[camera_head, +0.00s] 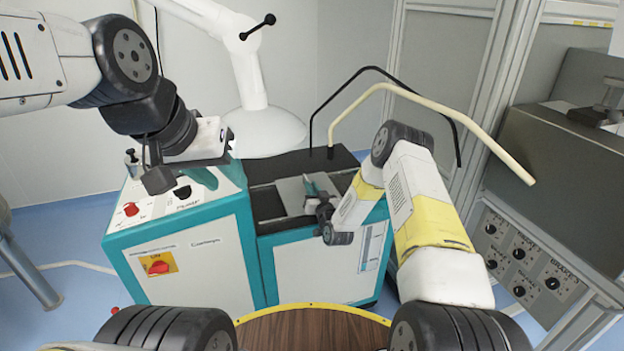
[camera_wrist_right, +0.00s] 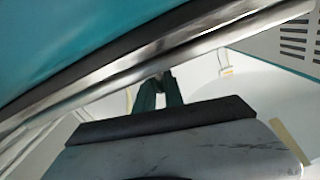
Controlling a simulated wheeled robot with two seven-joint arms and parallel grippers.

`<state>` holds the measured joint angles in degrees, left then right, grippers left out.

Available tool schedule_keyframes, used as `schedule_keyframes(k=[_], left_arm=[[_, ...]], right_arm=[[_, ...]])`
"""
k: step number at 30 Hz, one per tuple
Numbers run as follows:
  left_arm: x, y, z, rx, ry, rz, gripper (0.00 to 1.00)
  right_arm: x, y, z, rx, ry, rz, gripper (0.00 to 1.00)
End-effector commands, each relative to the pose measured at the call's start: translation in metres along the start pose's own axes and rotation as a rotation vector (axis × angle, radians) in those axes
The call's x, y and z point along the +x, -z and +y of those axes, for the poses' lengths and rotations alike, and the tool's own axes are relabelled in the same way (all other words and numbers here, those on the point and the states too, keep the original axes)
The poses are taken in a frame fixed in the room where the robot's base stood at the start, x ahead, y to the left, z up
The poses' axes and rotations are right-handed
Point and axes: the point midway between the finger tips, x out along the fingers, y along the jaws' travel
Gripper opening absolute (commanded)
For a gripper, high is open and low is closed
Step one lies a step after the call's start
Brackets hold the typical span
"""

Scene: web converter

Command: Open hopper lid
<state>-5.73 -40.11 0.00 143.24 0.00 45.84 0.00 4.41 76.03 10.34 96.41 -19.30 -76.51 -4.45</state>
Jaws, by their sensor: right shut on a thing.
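The hopper lid (camera_head: 291,196) is a grey metal panel on top of the teal and white machine (camera_head: 315,265). A dark area lies just left of the panel; I cannot tell how far the lid is raised. My right gripper (camera_head: 310,184) is at the lid's right side. In the right wrist view, its dark green fingers (camera_wrist_right: 160,92) are close together at a shiny metal edge (camera_wrist_right: 150,62) that crosses the picture, with a teal surface above. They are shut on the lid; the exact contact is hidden. My left gripper (camera_head: 205,177) hangs above the control panel; its jaw opening is unclear.
The control panel (camera_head: 140,208) has a red button, and a red and yellow switch (camera_head: 158,266) sits on the front. A bent black tube (camera_head: 345,82) and a cream tube (camera_head: 440,112) rise behind the right arm. A grey cabinet with knobs (camera_head: 522,254) stands at right.

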Motion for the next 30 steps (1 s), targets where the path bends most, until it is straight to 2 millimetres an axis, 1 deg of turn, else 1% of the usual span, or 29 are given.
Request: schedule_keyframes(k=[6, 10, 14, 22, 23, 24, 25, 30], left_arm=[[0.0, 0.0, 0.0, 0.0, 0.0, 0.0, 0.36], [0.0, 0.0, 0.0, 0.0, 0.0, 0.0, 0.36], [0.0, 0.0, 0.0, 0.0, 0.0, 0.0, 0.36], [0.0, 0.0, 0.0, 0.0, 0.0, 0.0, 0.36], [0.0, 0.0, 0.0, 0.0, 0.0, 0.0, 0.36], [0.0, 0.0, 0.0, 0.0, 0.0, 0.0, 0.36], [0.0, 0.0, 0.0, 0.0, 0.0, 0.0, 0.36], [0.0, 0.0, 0.0, 0.0, 0.0, 0.0, 0.36]], right_arm=[[0.0, -0.009, -0.046, 0.006, 0.007, 0.001, 0.0], [0.0, -0.013, -0.068, 0.004, 0.004, 0.001, 0.0], [0.0, -0.014, -0.075, 0.002, 0.002, 0.002, 0.0], [0.0, -0.014, -0.075, 0.002, 0.001, 0.002, 0.0], [0.0, -0.014, -0.075, 0.002, 0.001, 0.002, 0.19], [0.0, -0.014, -0.075, 0.002, 0.001, 0.002, 0.27], [0.0, -0.014, -0.075, 0.002, 0.001, 0.002, 0.32], [0.0, -0.014, -0.075, 0.001, 0.001, 0.001, 0.32]])
